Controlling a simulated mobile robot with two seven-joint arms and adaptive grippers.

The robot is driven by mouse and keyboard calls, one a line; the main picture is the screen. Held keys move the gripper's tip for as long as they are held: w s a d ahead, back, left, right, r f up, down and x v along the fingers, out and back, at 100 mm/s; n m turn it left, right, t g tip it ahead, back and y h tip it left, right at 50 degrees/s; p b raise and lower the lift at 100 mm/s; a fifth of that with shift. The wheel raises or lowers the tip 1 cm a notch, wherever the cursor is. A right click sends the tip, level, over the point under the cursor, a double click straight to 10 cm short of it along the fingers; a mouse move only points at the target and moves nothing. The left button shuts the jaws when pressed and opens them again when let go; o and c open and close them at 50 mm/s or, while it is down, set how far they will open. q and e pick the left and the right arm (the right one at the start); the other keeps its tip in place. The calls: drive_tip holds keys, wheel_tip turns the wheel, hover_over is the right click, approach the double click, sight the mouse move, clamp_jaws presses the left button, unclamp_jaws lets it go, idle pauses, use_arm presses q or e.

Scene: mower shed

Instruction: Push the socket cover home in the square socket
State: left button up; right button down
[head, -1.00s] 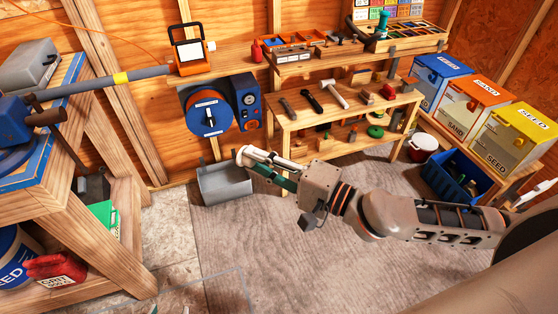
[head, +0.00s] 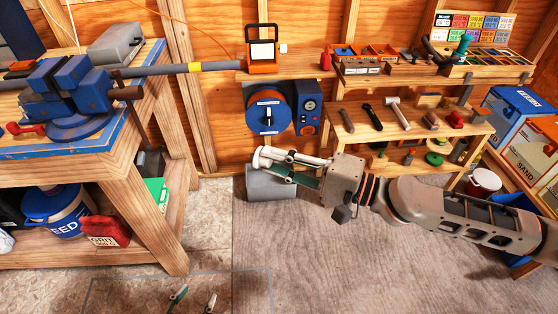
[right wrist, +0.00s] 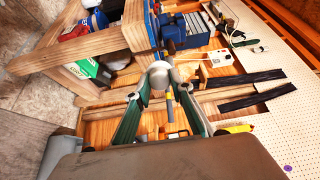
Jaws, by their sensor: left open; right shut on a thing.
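My right gripper (head: 290,168) is shut on a white rounded piece (head: 263,157), which may be the socket cover. The piece also shows in the right wrist view (right wrist: 158,76), between the green fingers. In the head view it appears in front of a grey bin (head: 270,184), below the blue reel; it looks apart from any surface. I cannot make out a square socket for certain. My left gripper (head: 193,300) is open and empty at the bottom edge of the head view, with only its fingertips showing.
A grey pole (head: 190,69) with a yellow band runs from the blue vise (head: 75,85) on the left bench toward an orange frame (head: 262,50). A tool bench (head: 420,137) stands at the back right. The floor (head: 330,260) in front is clear.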

drive_tip(key=shift+a+r, duration=0.1)
drive_tip(key=shift+r, duration=0.05)
drive_tip(key=shift+w+a+r+m+t+h, duration=0.15)
drive_tip(key=shift+a+r+m+t+h, duration=0.05)
drive_tip(key=shift+r+m+t+h, duration=0.8)
drive_tip(key=shift+w+a+r+m+t+h, duration=0.2)
drive_tip(key=shift+r+m+t+h, duration=0.45)
drive_tip(key=shift+m+t+h, duration=0.5)
drive_tip(key=shift+w+a+r+m+t+h, duration=0.1)
drive_tip(key=shift+a+r+m+t+h, duration=0.15)
drive_tip(key=shift+r+m+t+h, duration=0.8)
drive_tip(key=r+m+t+h, duration=0.1)
drive_tip(key=h, duration=0.1)
drive_tip(key=r+m+t+h, duration=0.1)
drive_tip(key=a+r+m+t+h, duration=0.1)
drive_tip(key=h, duration=0.1)
drive_tip(key=shift+w+m+h, duration=0.3)
drive_tip(key=shift+w+m, duration=0.05)
drive_tip(key=shift+m, duration=0.05)
drive_tip(key=shift+w+r+m+h, duration=0.15)
drive_tip(key=shift+r+m+h, duration=0.45)
drive_tip(key=shift+h, duration=0.4)
drive_tip(key=shift+w+r+m+h, duration=0.15)
drive_tip(key=shift+r+m+h, duration=0.4)
drive_tip(key=shift+h, duration=0.45)
